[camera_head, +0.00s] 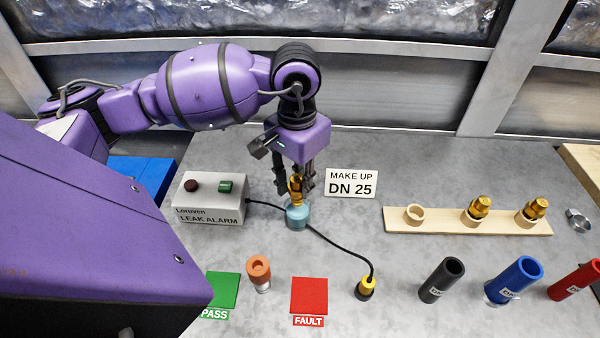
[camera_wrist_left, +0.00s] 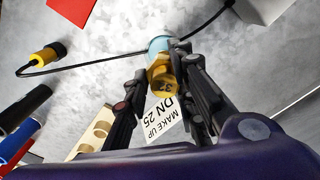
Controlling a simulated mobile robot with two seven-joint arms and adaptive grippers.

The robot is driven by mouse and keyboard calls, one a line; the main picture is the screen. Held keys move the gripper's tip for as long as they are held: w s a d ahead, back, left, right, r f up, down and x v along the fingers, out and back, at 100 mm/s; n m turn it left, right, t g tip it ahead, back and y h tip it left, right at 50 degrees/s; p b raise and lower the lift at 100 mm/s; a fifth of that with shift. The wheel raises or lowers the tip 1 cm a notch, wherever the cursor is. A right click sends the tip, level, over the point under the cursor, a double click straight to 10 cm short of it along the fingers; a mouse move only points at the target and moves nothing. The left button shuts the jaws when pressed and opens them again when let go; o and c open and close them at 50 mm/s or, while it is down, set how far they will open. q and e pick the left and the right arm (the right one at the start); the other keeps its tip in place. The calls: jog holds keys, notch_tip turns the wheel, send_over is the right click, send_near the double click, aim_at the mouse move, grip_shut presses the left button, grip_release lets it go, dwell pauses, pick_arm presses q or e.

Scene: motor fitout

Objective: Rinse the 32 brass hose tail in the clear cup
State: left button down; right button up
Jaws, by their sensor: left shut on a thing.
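My left gripper (camera_head: 296,184) points down at the middle of the table and is shut on a brass hose tail (camera_head: 296,191). In the left wrist view the hose tail (camera_wrist_left: 161,80) sits between the fingertips (camera_wrist_left: 164,88), with a marking that looks like 32. The cup (camera_head: 297,217) stands right below it and looks pale blue; it also shows in the left wrist view (camera_wrist_left: 158,44). The tail's lower end is at the cup's mouth. I cannot tell how deep it reaches inside. My right gripper is not in view.
A wooden rack (camera_head: 440,221) holds two brass tails, with its left ring empty. The leak alarm box (camera_head: 210,200) has a black cable to a yellow-topped probe (camera_head: 367,287). Black (camera_head: 441,280), blue (camera_head: 514,279) and red (camera_head: 575,280) tubes stand front right. A sign (camera_head: 351,183) reads DN 25.

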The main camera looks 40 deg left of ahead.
aim_at(299, 197)
pick_arm(q)
notch_tip(299, 197, down, 3)
jog(key=shift+f+b, duration=0.15)
jog(key=shift+b, duration=0.7)
jog(key=shift+f+b, duration=0.75)
jog(key=shift+f, duration=0.3)
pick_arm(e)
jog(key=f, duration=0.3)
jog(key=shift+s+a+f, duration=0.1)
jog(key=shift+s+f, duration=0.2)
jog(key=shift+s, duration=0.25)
pick_arm(q)
jog(key=shift+r+p, duration=1.1)
jog(key=shift+r, duration=2.65)
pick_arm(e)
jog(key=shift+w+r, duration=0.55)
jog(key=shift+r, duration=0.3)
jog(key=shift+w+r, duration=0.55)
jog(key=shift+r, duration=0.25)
